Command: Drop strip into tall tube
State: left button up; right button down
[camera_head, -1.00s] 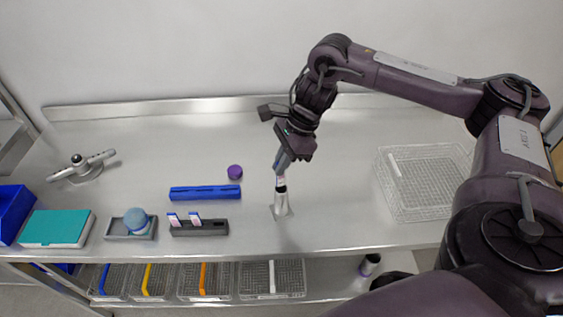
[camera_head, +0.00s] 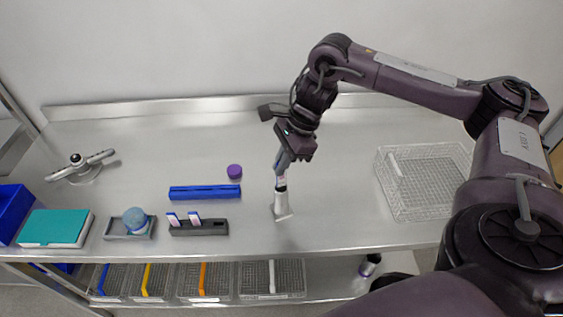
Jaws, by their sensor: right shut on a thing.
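A tall silver tube (camera_head: 281,206) with a dark rim stands upright on the steel table, right of the middle row of items. My right gripper (camera_head: 281,167) points down just above the tube. It is shut on a small white strip (camera_head: 281,181), whose lower end is at the tube's mouth. I cannot tell how far the strip is inside. Two more strips (camera_head: 183,219) with blue and white markings stand in a dark grey holder (camera_head: 213,228). My left gripper does not show.
A blue rack (camera_head: 205,192) and a purple cap (camera_head: 234,171) lie left of the tube. A wire basket (camera_head: 390,205) stands at the right.

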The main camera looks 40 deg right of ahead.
aim_at(281, 178)
jog(key=shift+f, duration=0.2)
dwell(0.4)
jog(key=shift+f+b, duration=2.05)
jog(key=shift+f, duration=0.35)
jog(key=c, duration=1)
grip_release()
jog(key=shift+c, duration=0.2)
jog(key=shift+r+p, duration=2.4)
jog(key=shift+r, duration=1.1)
